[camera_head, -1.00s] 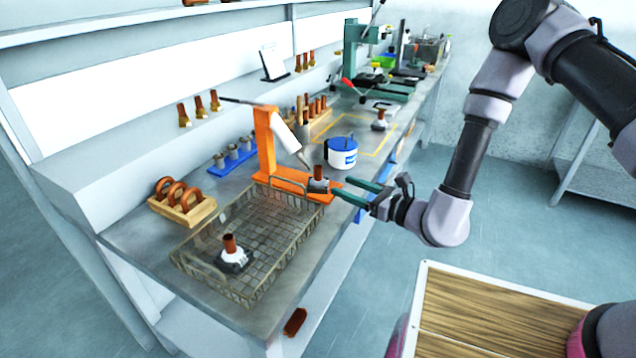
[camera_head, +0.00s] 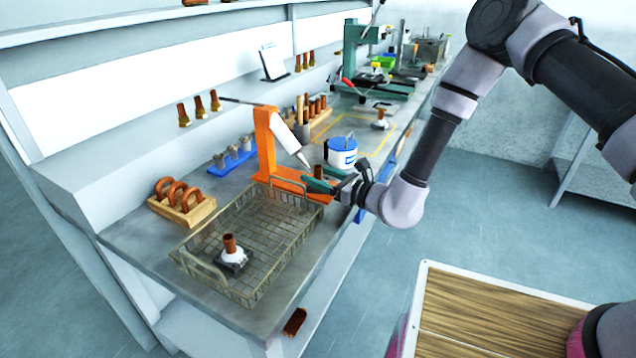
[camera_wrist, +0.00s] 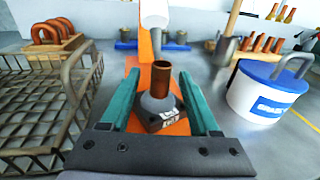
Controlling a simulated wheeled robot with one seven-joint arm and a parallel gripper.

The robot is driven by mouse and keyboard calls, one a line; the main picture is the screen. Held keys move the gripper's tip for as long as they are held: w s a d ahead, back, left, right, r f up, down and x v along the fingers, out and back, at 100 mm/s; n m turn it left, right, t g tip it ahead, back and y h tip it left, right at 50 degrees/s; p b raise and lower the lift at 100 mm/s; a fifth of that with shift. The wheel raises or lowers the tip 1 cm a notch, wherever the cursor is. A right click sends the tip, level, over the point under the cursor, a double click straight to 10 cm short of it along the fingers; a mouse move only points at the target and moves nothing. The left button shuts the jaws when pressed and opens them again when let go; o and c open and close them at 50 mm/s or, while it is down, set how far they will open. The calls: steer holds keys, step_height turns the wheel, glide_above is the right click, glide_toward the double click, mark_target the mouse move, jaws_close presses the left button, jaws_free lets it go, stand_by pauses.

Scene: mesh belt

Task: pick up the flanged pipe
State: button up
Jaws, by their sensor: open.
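A flanged pipe, with a brown upright tube (camera_wrist: 162,80), a grey collar and a dark square flange, stands on the orange base of the dispensing stand. In the wrist view my gripper (camera_wrist: 159,76) is open, with one green finger on each side of the pipe and no clear contact. In the head view only the tube's top (camera_head: 318,172) shows above my gripper (camera_head: 320,187). A second flanged pipe (camera_head: 231,250) stands in the wire basket (camera_head: 262,290). A third, similar one (camera_head: 381,120) stands farther back on the bench.
The orange stand (camera_head: 265,145) holds a white nozzle leaning above the pipe. A blue-and-white tub (camera_head: 342,154) is close on the right. The wire basket's wall is close on the left in the wrist view. A wooden rack of copper rings (camera_head: 183,207) stands at the bench's left.

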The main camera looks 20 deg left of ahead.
jaws_close()
stand_by(1.3)
